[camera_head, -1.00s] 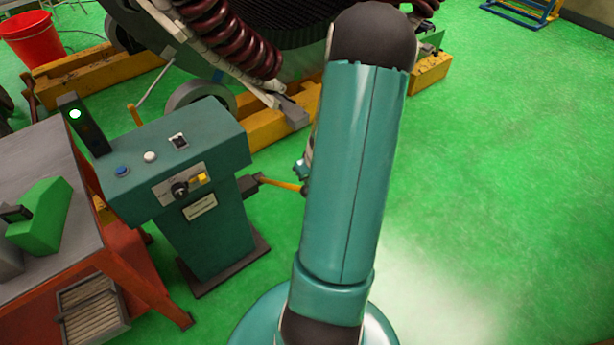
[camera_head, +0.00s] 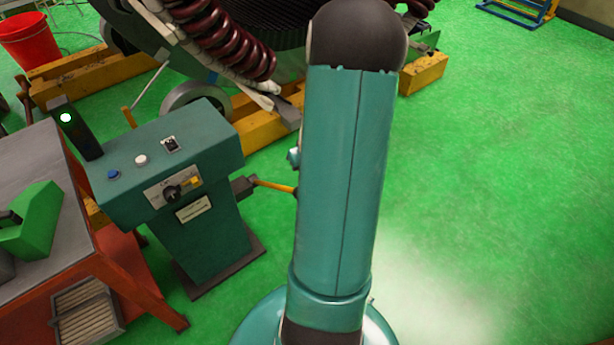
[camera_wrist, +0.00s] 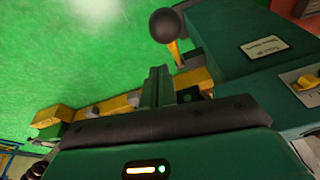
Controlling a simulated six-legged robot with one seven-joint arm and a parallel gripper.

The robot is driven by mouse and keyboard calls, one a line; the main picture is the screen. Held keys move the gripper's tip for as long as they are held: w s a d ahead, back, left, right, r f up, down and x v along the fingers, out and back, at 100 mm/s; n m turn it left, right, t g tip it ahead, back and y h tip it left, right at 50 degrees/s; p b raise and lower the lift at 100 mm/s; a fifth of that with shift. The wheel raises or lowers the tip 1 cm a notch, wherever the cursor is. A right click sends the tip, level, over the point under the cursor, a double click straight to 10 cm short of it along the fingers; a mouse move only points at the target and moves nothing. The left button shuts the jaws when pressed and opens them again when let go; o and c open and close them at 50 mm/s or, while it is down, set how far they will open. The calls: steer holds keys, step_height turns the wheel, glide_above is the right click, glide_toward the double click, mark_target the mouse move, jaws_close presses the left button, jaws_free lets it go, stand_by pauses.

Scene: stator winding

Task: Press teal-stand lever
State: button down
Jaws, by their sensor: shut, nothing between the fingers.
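The teal stand (camera_head: 205,235) is left of my arm in the head view, upright on the floor. Its lever (camera_head: 272,186) is a yellow rod sticking out from the stand's right side, its outer end hidden by my arm. In the wrist view the lever's black ball knob (camera_wrist: 170,26) tops the short yellow rod (camera_wrist: 175,52), beside the stand's body (camera_wrist: 235,60). My gripper (camera_wrist: 157,78) is shut and empty, its fingertips just below the knob in the picture. I see a gap in the picture but cannot tell the depth. In the head view my arm hides most of the gripper.
A red-framed table (camera_head: 35,185) with a green part (camera_head: 35,222) stands left of the stand. The stator's yellow supports (camera_head: 265,128) and dark red coils (camera_head: 215,40) lie behind. A red bucket (camera_head: 30,40) is far left. Green floor at right is clear.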

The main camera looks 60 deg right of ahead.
steer(key=s+a+r, duration=0.1)
steer(key=s+r, duration=0.5)
steer(key=shift+s+a, duration=0.15)
steer(key=shift+a, duration=0.1)
stand_by(0.4)
steer(key=w+a+r+n, duration=0.1)
steer(key=w+a+r, duration=0.45)
steer(key=a, duration=0.25)
steer(key=w+a+r+n, duration=0.2)
steer(key=w+a+r, duration=0.2)
steer(key=a+r, duration=0.35)
steer(key=s+a+r+t, duration=0.1)
steer(key=s+a+r, duration=0.1)
steer(key=a, duration=0.5)
steer(key=s+a+r+n+t, duration=0.1)
steer(key=s+a+r, duration=0.1)
steer(key=a+r, duration=0.2)
steer(key=s+a+r+n, duration=0.1)
steer(key=a+r, duration=0.3)
steer(key=a, duration=0.6)
steer(key=shift+s+t+y, duration=0.4)
steer(key=shift+s, duration=0.1)
